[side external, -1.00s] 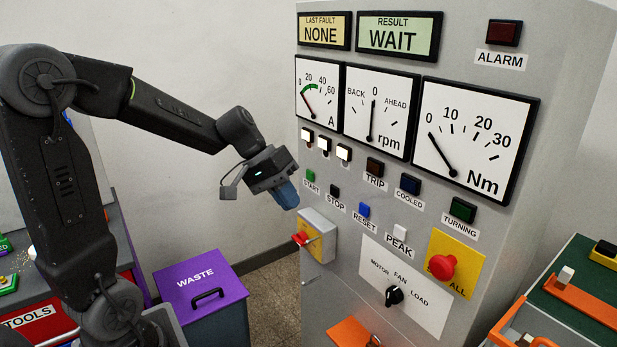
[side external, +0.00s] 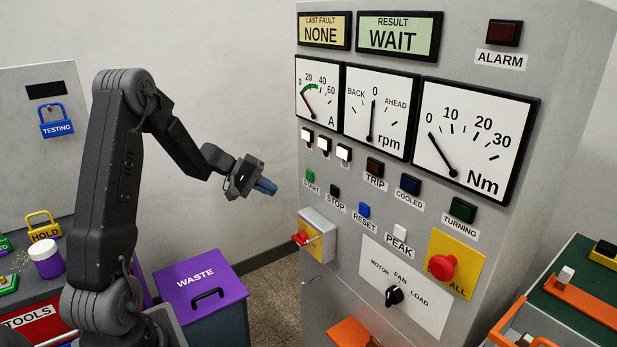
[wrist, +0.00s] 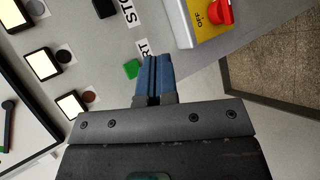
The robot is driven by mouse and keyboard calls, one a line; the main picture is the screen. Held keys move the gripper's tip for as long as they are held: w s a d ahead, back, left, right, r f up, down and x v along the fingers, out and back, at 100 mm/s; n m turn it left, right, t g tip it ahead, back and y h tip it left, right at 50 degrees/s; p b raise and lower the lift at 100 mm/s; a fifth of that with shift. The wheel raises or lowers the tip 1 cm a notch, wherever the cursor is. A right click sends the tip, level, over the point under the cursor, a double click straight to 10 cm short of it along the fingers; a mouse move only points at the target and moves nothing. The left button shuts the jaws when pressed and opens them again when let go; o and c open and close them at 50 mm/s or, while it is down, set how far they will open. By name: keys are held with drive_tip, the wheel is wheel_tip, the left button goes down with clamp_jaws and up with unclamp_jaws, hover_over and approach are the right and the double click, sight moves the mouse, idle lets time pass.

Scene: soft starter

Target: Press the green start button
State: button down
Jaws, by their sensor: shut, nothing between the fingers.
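The green start button (side external: 310,175) sits on the grey panel above its START label, at the left of the button row. It also shows in the wrist view as a small green square (wrist: 131,68), just left of the fingertips. My gripper (side external: 268,187) is shut and empty, its blue fingers pointing at the panel. In the side view the fingertips are left of the button and slightly lower, with a gap between. In the wrist view my gripper (wrist: 151,63) covers part of the START label. The result display (side external: 398,36) reads WAIT.
The black stop button (side external: 335,190) and blue reset button (side external: 364,209) are right of start. A yellow and grey switch box (side external: 316,236) with a red knob sticks out below. A purple waste bin (side external: 199,276) stands on the floor left of the panel.

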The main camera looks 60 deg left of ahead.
drive_tip(key=w, duration=0.8)
drive_tip(key=shift+w, duration=0.4)
drive_tip(key=shift+w, duration=0.1)
idle(1.8)
drive_tip(key=shift+w, duration=0.3)
drive_tip(key=shift+w, duration=0.45)
idle(0.6)
drive_tip(key=shift+s, duration=0.9)
drive_tip(key=shift+s, duration=2.5)
